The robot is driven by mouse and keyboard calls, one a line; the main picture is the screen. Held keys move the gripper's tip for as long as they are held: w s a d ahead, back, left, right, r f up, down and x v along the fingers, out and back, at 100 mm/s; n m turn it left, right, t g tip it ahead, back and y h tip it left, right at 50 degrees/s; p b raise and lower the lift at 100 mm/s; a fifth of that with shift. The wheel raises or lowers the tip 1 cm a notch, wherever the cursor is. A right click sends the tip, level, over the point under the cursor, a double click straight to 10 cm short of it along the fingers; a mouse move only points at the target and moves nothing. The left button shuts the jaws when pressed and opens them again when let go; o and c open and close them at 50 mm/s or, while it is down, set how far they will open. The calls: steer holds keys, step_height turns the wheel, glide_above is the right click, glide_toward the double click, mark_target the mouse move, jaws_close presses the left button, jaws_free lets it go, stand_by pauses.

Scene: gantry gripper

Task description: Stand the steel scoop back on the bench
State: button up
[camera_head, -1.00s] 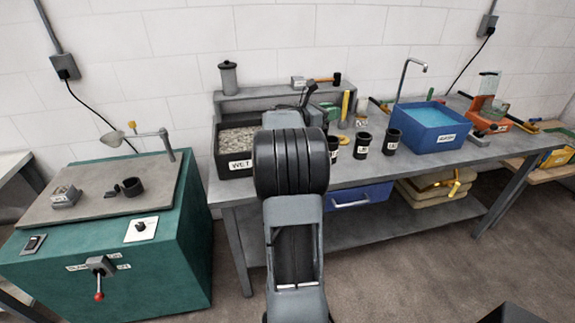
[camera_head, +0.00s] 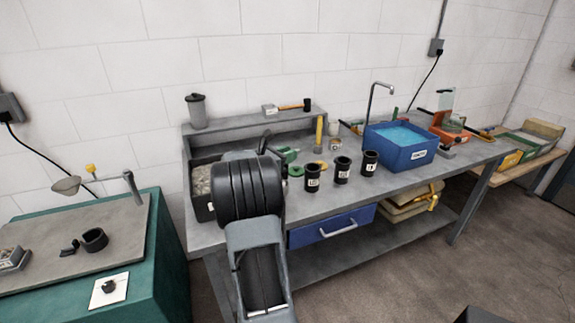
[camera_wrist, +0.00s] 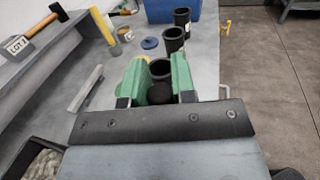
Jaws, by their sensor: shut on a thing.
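My gripper (camera_wrist: 160,86) is over the bench (camera_wrist: 205,75), its green jaws shut on a dark, round-ended piece (camera_wrist: 160,93), which looks like the grip of the steel scoop. The scoop's metal part is not clearly visible. In the head view my gripper (camera_head: 288,156) is mostly hidden behind my arm, with a bit of green showing above the bench (camera_head: 400,181). In the wrist view an open black cup (camera_wrist: 161,67) appears just beyond the jaws. I cannot tell the scoop's exact height above the bench.
Labelled black cups (camera_head: 341,170) stand in a row right of my gripper, near a blue water tub (camera_head: 400,148). A hammer (camera_head: 288,107) lies on the raised shelf (camera_head: 240,124). A gravel tray (camera_head: 201,203) is at left.

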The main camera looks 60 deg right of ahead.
steer(key=shift+f, duration=1.7)
steer(key=shift+f, duration=0.2)
steer(key=o, duration=0.8)
steer(key=shift+o, duration=0.2)
steer(key=shift+r, duration=0.1)
